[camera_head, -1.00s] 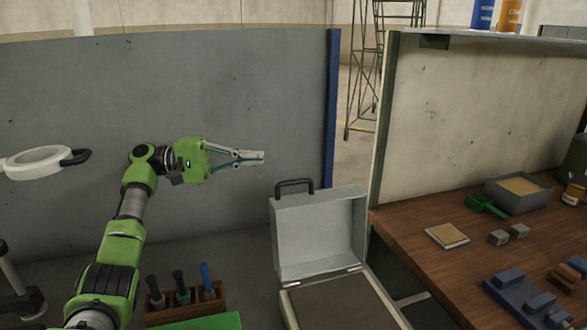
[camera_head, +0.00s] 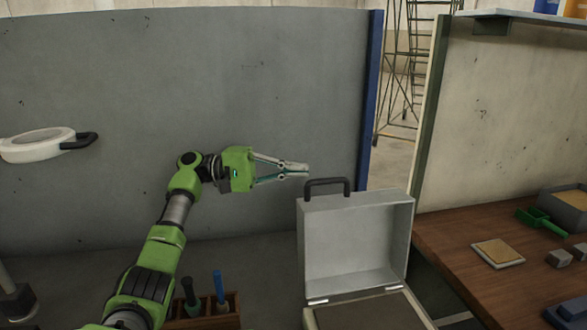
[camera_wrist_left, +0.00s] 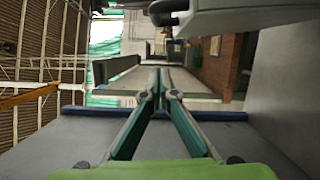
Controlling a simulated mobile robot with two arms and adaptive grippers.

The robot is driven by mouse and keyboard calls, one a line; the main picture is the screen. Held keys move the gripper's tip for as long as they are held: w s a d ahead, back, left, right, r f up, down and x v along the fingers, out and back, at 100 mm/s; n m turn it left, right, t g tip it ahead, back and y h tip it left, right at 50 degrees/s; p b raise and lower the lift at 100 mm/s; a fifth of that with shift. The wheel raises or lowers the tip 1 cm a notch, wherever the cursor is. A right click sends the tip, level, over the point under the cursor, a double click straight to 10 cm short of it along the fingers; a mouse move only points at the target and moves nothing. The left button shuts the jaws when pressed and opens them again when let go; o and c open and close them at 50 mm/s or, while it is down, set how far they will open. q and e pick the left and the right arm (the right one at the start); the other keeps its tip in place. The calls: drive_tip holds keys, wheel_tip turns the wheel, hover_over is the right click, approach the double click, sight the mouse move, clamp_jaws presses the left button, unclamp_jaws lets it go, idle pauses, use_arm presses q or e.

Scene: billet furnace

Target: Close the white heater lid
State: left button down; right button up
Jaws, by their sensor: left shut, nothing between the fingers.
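The white heater (camera_head: 375,314) is a pale box at the bottom of the head view. Its lid (camera_head: 350,245) stands raised on hinges, with a dark handle (camera_head: 327,183) on its top edge. My left gripper (camera_head: 306,170) is shut and empty. In the picture it lies just left of and above the handle, pointing right; I see no contact. In the left wrist view its fingertips (camera_wrist_left: 160,85) meet, and the handle (camera_wrist_left: 163,12) and part of the lid (camera_wrist_left: 225,15) show at the top. My right gripper is not in view.
A grey panel (camera_head: 270,100) with a blue post (camera_head: 370,110) stands behind the arm. A round white object with a black handle (camera_head: 38,146) is at left. A wooden tool rack (camera_head: 220,318) sits low. A wooden bench (camera_head: 460,240) is at right.

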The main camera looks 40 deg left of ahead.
use_arm(q)
drive_tip(key=d+p, duration=0.3)
drive_tip(key=d, duration=0.5)
drive_tip(key=shift+w+r+p, duration=0.25)
drive_tip(key=shift+w+p, duration=0.05)
drive_tip(key=shift+p, duration=0.1)
drive_tip(key=shift+d, duration=0.1)
